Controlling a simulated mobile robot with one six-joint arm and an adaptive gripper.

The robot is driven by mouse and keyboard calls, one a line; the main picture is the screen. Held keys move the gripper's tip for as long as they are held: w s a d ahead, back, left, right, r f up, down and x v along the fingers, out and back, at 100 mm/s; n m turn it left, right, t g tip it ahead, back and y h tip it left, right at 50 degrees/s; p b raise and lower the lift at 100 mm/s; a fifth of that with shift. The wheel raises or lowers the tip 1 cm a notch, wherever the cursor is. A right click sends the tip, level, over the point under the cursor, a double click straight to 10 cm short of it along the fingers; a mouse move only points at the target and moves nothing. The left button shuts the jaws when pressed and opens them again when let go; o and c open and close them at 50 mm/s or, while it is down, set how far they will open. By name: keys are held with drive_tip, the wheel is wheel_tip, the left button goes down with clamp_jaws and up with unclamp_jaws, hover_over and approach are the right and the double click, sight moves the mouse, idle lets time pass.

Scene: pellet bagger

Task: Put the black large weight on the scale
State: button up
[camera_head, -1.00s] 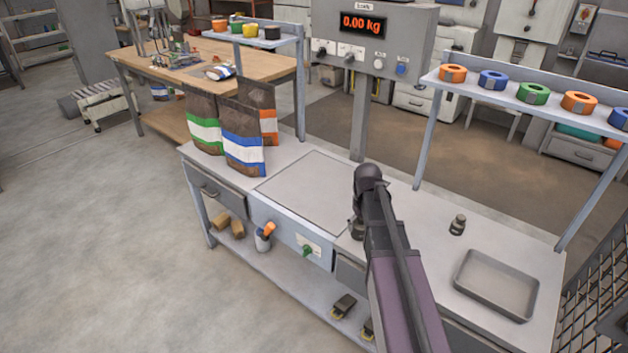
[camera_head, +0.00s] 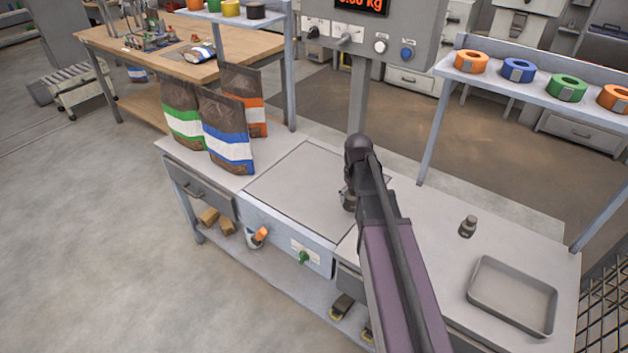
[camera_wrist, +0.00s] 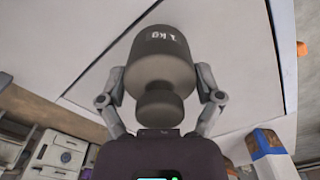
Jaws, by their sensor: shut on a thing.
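The black large weight (camera_wrist: 160,58), marked 1 kg, sits between the two fingers of my gripper (camera_wrist: 160,100) in the wrist view. In the head view the weight (camera_head: 348,200) shows only in part below my wrist, and my arm hides the rest. The scale (camera_head: 290,185) is a flat grey plate set in the bench. The weight is at the plate's right edge; I cannot tell whether it touches the plate. The scale's red display (camera_head: 362,4) is partly cut off at the top.
A smaller dark weight (camera_head: 468,226) and an empty grey tray (camera_head: 512,296) stand on the bench to the right. Several filled bags (camera_head: 228,130) stand left of the plate. The display's post (camera_head: 358,105) rises behind it. The plate's middle looks clear.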

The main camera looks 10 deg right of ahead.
drive_tip(key=shift+w+a, duration=0.15)
drive_tip(key=shift+w, duration=0.2)
drive_tip(key=shift+a, duration=0.1)
drive_tip(key=s+a+n, duration=0.6)
drive_tip(key=a+n, duration=0.3)
drive_tip(key=a, duration=0.2)
drive_tip(key=shift+a+r, duration=0.2)
drive_tip(key=shift+w, duration=0.2)
idle(0.3)
drive_tip(key=w+d, duration=0.1)
drive_tip(key=w, duration=0.3)
drive_tip(key=w+d+f, duration=0.1)
drive_tip(key=w+d, duration=0.1)
drive_tip(key=w, duration=0.3)
drive_tip(key=w+d+b, duration=0.1)
drive_tip(key=w+d, duration=0.1)
drive_tip(key=w, duration=0.2)
drive_tip(key=shift+w+d+f, duration=0.1)
drive_tip(key=shift+w+f, duration=0.1)
drive_tip(key=shift+w, duration=0.05)
